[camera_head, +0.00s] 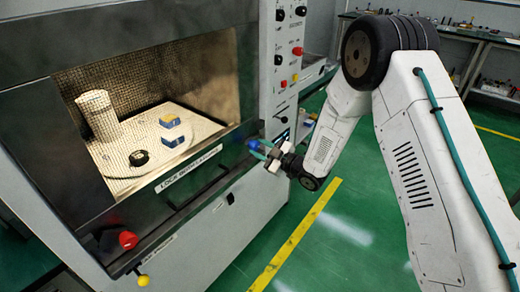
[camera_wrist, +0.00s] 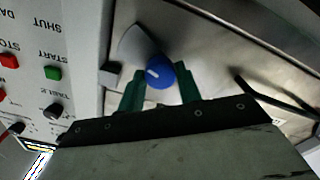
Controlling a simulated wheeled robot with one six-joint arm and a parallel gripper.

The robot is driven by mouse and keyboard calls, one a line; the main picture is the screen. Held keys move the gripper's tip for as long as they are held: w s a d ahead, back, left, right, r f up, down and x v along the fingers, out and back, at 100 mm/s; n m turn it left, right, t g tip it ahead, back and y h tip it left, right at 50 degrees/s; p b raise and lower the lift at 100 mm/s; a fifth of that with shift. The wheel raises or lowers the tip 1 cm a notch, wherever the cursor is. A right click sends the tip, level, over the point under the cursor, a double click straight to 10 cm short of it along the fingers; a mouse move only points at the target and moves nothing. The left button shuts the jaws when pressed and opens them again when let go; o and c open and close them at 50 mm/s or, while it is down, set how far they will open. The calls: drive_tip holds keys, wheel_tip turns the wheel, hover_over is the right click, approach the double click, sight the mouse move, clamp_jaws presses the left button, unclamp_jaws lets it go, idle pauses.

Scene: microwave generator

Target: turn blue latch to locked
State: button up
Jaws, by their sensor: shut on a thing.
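The blue latch (camera_wrist: 158,73) is a round knob with a white pointer line, mounted on the metal front of the microwave generator. In the wrist view the line points to the left and slightly up. My gripper (camera_wrist: 160,84) has its two green fingers on either side of the knob, shut on it. In the head view the blue latch (camera_head: 253,144) shows at the right end of the door's lower frame, with my gripper (camera_head: 262,149) at it. A label below the window (camera_head: 188,168) reads something like "lock"; its full text is too small to read surely.
A control panel with red and green buttons (camera_wrist: 52,73) stands close beside the latch. A red knob (camera_head: 128,240) and a yellow knob (camera_head: 143,280) are at the lower left. Inside the window are a white cylinder (camera_head: 98,114) and a blue-yellow box (camera_head: 172,138).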

drive_tip(key=n, duration=0.4)
drive_tip(key=shift+r+n, duration=0.1)
drive_tip(key=shift+n, duration=0.2)
drive_tip(key=n, duration=0.4)
drive_tip(key=shift+n, duration=0.4)
drive_tip(key=o, duration=1)
drive_tip(key=shift+d, duration=0.1)
drive_tip(key=v, duration=0.7)
drive_tip(key=shift+s+d, duration=0.15)
drive_tip(key=shift+d, duration=0.15)
